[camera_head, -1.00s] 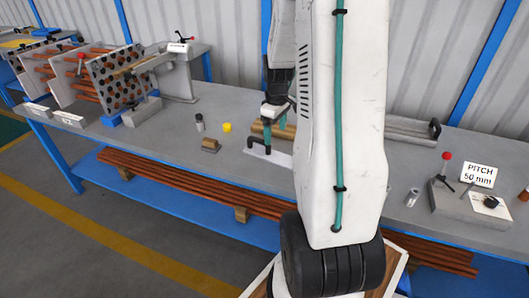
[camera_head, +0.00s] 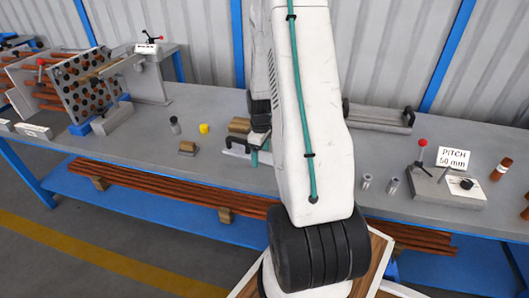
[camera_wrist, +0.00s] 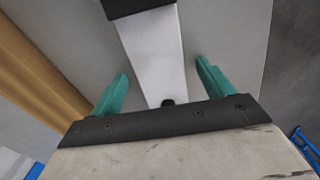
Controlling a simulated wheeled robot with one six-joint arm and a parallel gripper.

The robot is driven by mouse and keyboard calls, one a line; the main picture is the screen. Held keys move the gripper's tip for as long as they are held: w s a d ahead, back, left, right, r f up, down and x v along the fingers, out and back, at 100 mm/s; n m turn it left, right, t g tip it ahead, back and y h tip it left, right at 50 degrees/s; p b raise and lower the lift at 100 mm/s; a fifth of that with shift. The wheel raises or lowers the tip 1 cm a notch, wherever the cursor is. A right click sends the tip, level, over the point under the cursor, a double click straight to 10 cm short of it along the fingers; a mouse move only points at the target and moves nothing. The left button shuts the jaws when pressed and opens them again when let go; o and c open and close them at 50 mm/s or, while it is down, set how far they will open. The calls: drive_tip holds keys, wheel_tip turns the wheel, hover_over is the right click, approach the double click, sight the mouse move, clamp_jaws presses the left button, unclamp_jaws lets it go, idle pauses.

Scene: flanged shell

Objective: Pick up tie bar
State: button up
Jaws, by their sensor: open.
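A flat, bright metal bar (camera_wrist: 152,50), which I take to be the tie bar, runs between my fingers in the wrist view. It has a black block (camera_wrist: 140,6) at its far end and a small dark knob (camera_wrist: 168,102) close to my palm. In the head view part of the bar (camera_head: 238,155) shows on the bench beside my fingers; my arm hides the rest. My gripper (camera_wrist: 160,80) is open, with one teal finger on each side of the bar and gaps between. In the head view its teal fingertips (camera_head: 258,153) are low over the bench.
A brown cylinder (camera_wrist: 40,65) lies left of the bar in the wrist view.

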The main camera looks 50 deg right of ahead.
drive_tip(key=c, duration=1.5)
drive_tip(key=shift+d, duration=0.1)
drive_tip(key=shift+c, duration=0.6)
drive_tip(key=shift+r, duration=0.15)
